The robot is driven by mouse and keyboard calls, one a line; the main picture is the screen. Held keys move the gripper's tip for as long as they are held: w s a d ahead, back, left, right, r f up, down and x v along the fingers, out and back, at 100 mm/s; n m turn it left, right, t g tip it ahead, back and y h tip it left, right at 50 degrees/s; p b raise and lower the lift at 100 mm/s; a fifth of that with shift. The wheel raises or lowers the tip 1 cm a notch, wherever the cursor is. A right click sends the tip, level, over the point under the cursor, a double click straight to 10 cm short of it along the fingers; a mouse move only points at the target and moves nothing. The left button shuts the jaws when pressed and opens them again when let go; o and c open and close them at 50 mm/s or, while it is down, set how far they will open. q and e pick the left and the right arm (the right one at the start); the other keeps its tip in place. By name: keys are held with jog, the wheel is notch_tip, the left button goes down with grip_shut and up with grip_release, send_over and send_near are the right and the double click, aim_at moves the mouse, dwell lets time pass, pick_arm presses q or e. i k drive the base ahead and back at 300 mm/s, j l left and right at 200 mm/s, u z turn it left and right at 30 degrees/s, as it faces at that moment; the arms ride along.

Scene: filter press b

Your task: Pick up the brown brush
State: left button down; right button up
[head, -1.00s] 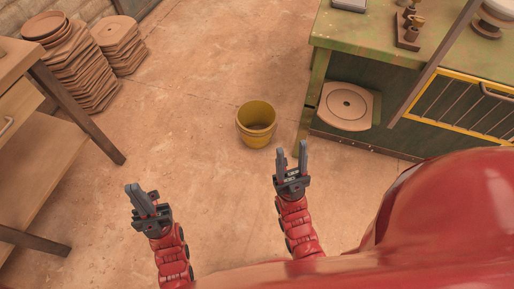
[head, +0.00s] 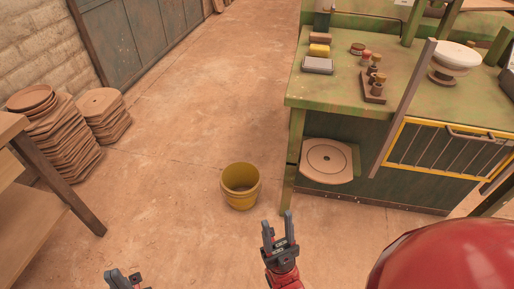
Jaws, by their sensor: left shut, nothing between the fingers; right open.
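A small brown block (head: 320,38), which may be the brown brush, lies at the back left of the green table (head: 335,95). It is too small to tell bristles. My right gripper (head: 278,224) is open and empty, low in the picture, in front of the table's left leg and well short of the block. My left gripper (head: 123,275) is shut and empty at the bottom edge, mostly cut off by the frame.
A yellow sponge (head: 319,50) and a grey block (head: 317,66) lie in front of the brown block. A yellow bucket (head: 240,187) stands on the floor left of the table.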

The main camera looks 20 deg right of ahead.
aim_at(314, 37)
jog(key=z, duration=1.4)
